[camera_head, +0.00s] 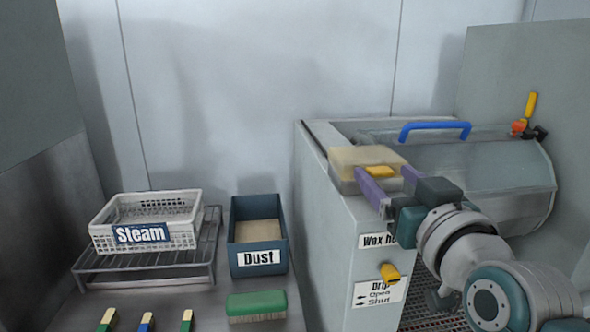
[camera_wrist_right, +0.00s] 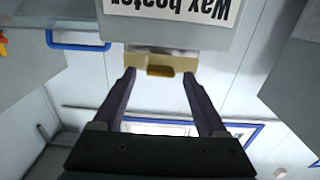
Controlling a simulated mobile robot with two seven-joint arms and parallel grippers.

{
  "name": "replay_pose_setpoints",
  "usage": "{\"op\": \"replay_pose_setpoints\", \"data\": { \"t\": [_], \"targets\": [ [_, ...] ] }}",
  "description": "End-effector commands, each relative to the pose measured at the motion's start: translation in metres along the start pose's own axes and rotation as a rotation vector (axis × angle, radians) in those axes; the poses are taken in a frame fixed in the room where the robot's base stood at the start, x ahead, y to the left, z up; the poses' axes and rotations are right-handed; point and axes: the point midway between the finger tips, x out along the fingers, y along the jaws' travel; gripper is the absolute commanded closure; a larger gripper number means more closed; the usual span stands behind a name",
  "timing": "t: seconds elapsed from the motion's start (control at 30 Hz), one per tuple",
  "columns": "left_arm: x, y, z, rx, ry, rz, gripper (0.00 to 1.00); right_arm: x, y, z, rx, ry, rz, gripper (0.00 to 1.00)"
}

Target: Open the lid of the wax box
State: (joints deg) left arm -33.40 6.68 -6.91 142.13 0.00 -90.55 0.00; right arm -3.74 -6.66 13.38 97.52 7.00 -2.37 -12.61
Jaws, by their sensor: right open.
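The wax box (camera_head: 353,158) is a tan, squarish box on top of the grey cabinet, above a partly covered "Wax heater" label. Its lid looks flat and shut. A yellow handle (camera_head: 380,171) sticks out of its front. My right gripper (camera_head: 384,174) is open, with one purple finger on each side of the handle; it seems to hold nothing. In the right wrist view the picture is upside down, and the handle (camera_wrist_right: 160,71) lies between the fingertips (camera_wrist_right: 159,76). Whether the fingers touch it I cannot tell. My left gripper is not in view.
A drum cover with a blue handle (camera_head: 435,127) and a yellow lever (camera_head: 530,105) stand behind my right arm. A yellow knob (camera_head: 389,273) sits below the gripper. A Steam basket (camera_head: 180,240), Dust bin (camera_head: 235,247) and green brush (camera_head: 256,303) are at left.

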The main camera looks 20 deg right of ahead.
Motion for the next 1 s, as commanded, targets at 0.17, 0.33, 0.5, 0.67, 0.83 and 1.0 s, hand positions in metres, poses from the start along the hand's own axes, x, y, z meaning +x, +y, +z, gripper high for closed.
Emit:
{"op": "replay_pose_setpoints", "data": {
  "t": [0.17, 0.33, 0.5, 0.67, 0.83, 1.0],
  "targets": [
    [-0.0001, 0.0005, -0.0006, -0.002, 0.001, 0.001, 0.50, 0.0059, 0.0003, 0.0001, 0.000, -0.001, 0.001, 0.25],
    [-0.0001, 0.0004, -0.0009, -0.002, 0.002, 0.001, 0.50, 0.0057, 0.0003, 0.0001, 0.000, -0.001, 0.001, 0.25],
    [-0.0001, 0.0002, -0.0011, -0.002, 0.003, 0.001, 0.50, 0.0056, 0.0002, 0.0001, 0.000, 0.000, 0.000, 0.42],
    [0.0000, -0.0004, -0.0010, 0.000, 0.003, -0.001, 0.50, 0.0055, 0.0002, 0.0000, 0.000, 0.000, 0.000, 0.60],
    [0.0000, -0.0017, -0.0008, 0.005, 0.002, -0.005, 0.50, 0.0054, 0.0003, 0.0001, 0.000, 0.000, 0.000, 0.79],
    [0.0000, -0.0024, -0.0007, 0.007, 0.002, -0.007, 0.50, 0.0054, 0.0003, 0.0000, 0.000, 0.000, 0.001, 0.98]
  ]
}}
